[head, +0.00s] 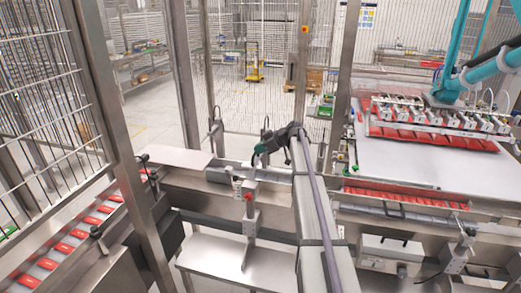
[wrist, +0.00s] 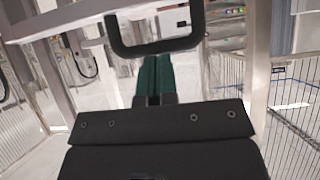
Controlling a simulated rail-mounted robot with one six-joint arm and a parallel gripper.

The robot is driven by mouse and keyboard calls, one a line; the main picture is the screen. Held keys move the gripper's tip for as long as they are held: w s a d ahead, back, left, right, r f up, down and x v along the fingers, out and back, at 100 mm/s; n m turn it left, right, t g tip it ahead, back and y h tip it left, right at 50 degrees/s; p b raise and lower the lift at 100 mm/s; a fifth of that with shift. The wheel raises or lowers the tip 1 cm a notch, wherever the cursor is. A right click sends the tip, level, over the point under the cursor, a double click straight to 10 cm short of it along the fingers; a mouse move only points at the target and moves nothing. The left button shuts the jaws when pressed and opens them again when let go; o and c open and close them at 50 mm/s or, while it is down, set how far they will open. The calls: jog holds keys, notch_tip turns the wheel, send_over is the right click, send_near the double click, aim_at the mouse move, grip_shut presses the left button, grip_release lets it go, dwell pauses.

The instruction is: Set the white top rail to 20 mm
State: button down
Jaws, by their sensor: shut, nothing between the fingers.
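My gripper (head: 258,155) is over the middle conveyor line in the head view, at the end of my arm. In the wrist view its two green fingers (wrist: 153,78) are pressed together with nothing between them. A black loop-shaped handle (wrist: 155,48) is just beyond the fingertips; I cannot tell whether they touch it. A pale bar (wrist: 70,19) crosses the top left of the wrist view, behind the handle. It may be the white top rail, but I cannot be sure. No scale or millimetre reading is legible.
A metal post with a red button (head: 248,197) stands below my gripper. Red packs lie on the left conveyor (head: 45,264) and in the right channel (head: 405,196). A teal picker arm (head: 450,75) holds a row of heads at right. Wire fencing (head: 40,90) stands at left.

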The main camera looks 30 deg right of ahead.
notch_tip(320, 180, down, 4)
jog(key=b, duration=0.3)
jog(key=shift+b, duration=0.4)
jog(key=shift+r, duration=0.1)
jog(key=w+a+r+p+v, duration=0.1)
jog(key=r+p+v, duration=0.1)
jog(key=p+v, duration=0.7)
jog(key=v, duration=0.4)
